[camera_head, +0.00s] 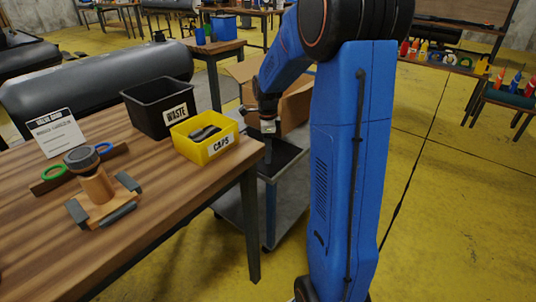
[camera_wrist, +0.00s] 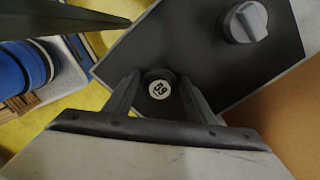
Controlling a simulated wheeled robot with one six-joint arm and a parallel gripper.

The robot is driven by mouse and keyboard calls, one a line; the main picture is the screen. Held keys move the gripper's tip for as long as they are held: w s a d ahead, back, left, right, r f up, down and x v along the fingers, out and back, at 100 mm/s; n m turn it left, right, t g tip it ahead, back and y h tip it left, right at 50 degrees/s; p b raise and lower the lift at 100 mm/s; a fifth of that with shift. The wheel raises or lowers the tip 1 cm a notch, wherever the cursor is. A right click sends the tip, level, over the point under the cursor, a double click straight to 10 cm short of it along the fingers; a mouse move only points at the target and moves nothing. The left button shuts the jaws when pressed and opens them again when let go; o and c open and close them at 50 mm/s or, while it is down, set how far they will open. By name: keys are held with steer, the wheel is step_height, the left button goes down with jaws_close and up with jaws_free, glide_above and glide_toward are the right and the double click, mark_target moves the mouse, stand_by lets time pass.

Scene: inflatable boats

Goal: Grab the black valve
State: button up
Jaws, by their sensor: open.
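My gripper (camera_head: 268,127) points down over the cart beside the table, above a dark bin (camera_head: 285,157). A second, grey valve (camera_wrist: 243,22) with a raised knob lies farther up in the same dark bin. The bin's contents are hidden in the head view.
A cardboard box (camera_head: 295,108) stands close behind my gripper. On the table (camera_head: 60,262) are a yellow CAPS bin (camera_head: 211,147), a black WASTE bin (camera_head: 148,117) and a wooden stand (camera_head: 97,187) with a dark round top.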

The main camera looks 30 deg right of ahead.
steer(key=c, duration=0.8)
steer(key=shift+r, duration=0.1)
steer(key=shift+c, duration=0.2)
